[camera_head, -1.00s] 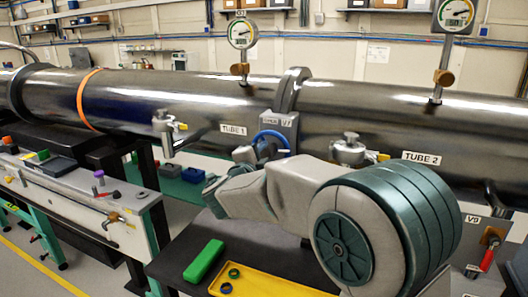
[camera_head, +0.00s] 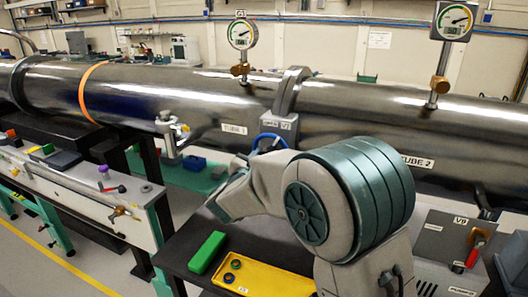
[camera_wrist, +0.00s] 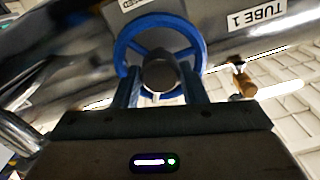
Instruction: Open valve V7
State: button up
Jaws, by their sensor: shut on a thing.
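Valve V7 is a grey box (camera_head: 285,127) on the flange between the two large tubes. Its blue handwheel (camera_head: 268,140) shows only in part behind my arm. In the wrist view the handwheel (camera_wrist: 160,24) is a spoked blue ring facing me, with a dark round hub (camera_wrist: 158,75) in the middle. My gripper (camera_wrist: 161,83) is at the wheel, one finger on each side of the hub near the lower rim, shut on the handwheel. The exact finger contact is hard to see. A white label (camera_wrist: 137,5) above the wheel is cut off and ends in "ED".
A gauge (camera_head: 242,35) stands on TUBE 1 and another gauge (camera_head: 455,20) on TUBE 2. A grey V9 box (camera_head: 445,240) with a red lever is at right. A yellow tray (camera_head: 262,277) and green block (camera_head: 206,252) lie on the dark table below my arm.

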jog(key=n+p, duration=0.3)
jog(key=n, duration=0.2)
jog(key=shift+f+n+p, duration=0.1)
jog(key=shift+n+p, duration=0.2)
dwell(0.4)
jog(key=o, duration=1)
jog(key=b+v, duration=0.3)
jog(key=v, duration=1)
jog(key=shift+s+a+b, duration=0.1)
jog(key=shift+s+b, duration=0.2)
jog(key=shift+s, duration=0.1)
